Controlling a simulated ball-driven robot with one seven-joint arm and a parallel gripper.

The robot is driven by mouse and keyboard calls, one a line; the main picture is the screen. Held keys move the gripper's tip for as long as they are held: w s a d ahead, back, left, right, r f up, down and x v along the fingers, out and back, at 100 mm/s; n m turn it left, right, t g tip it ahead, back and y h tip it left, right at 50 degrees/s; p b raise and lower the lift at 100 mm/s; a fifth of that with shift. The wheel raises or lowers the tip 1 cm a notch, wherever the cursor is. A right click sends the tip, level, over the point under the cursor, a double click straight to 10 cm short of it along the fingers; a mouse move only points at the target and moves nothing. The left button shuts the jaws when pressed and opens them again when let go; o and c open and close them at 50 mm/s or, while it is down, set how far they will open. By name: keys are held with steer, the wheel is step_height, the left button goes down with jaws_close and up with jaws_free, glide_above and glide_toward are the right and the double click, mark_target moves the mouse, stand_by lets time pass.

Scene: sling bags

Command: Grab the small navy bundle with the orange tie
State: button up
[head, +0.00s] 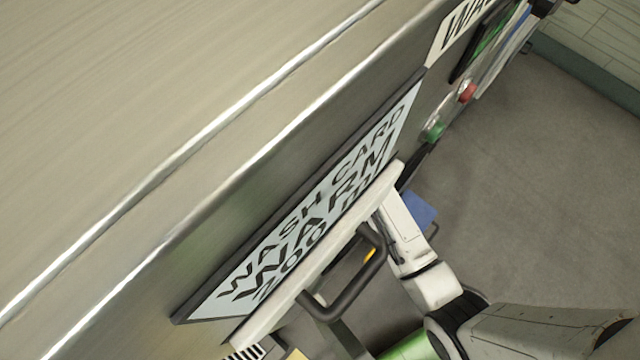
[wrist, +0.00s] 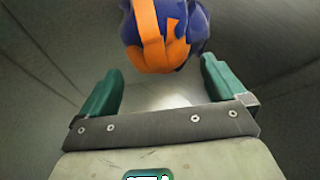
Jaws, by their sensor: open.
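The small navy bundle (wrist: 195,27) with an orange tie (wrist: 150,45) shows at the top of the wrist view, a little right of the middle. Its upper part is cut off by the frame edge. My gripper (wrist: 160,75) is open, with one green finger on each side and nothing between them. The bundle lies ahead of the fingertips, roughly in line with the gap; whether it touches the right finger cannot be told. In the head view I do not see the bundle or the fingers; my arm shows at the lower right.
A large metal machine fills the left of the head view, with a wash card sign (head: 320,205), a red button (head: 467,92) and a green button (head: 433,131). A dark handle (head: 360,285) sticks out below the sign. Grey floor (head: 540,190) is open at right. Smooth grey walls surround the bundle in the wrist view.

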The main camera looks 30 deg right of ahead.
steer(key=shift+w+a+f, duration=0.15)
steer(key=shift+w+a, duration=0.25)
steer(key=shift+w+f, duration=0.1)
steer(key=shift+f, duration=0.3)
steer(key=shift+c, duration=0.5)
steer(key=c, duration=1.7)
